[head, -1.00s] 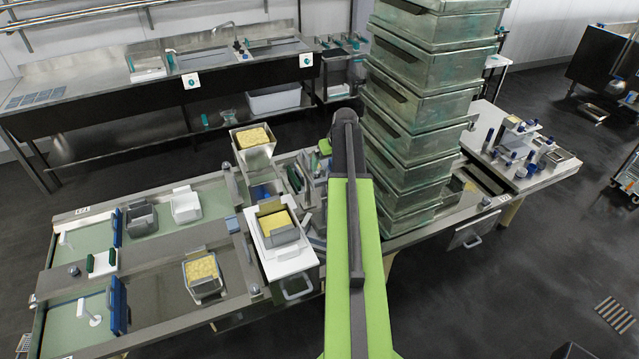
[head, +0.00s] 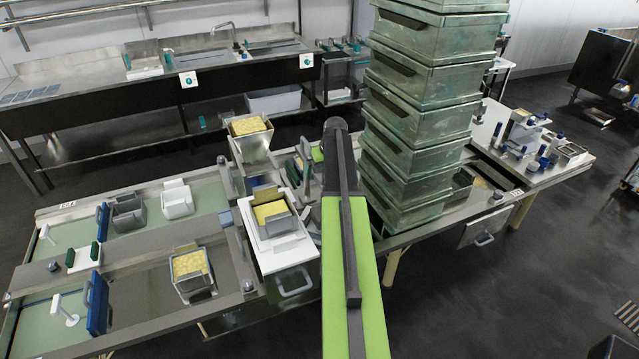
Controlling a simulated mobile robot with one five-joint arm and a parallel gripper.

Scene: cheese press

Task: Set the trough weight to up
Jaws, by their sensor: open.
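Two long metal troughs with green floors lie on the table at left, a near one (head: 28,325) and a far one (head: 70,228). A blue upright panel (head: 97,303) stands across the near trough, and another (head: 102,218) across the far one. A white T-shaped piece (head: 66,312) stands in the near trough's left end, a similar one (head: 46,234) in the far trough's. I cannot tell which part is the trough weight. My green arm reaches up the middle, and my gripper is not visible, apparently hidden behind the arm.
A tall stack of green metal bins (head: 412,130) stands right of my arm. Yellow-filled containers stand at a white stand (head: 282,258), in the near trough (head: 190,268) and behind (head: 250,130). A side table (head: 540,175) holds small blue-and-white items.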

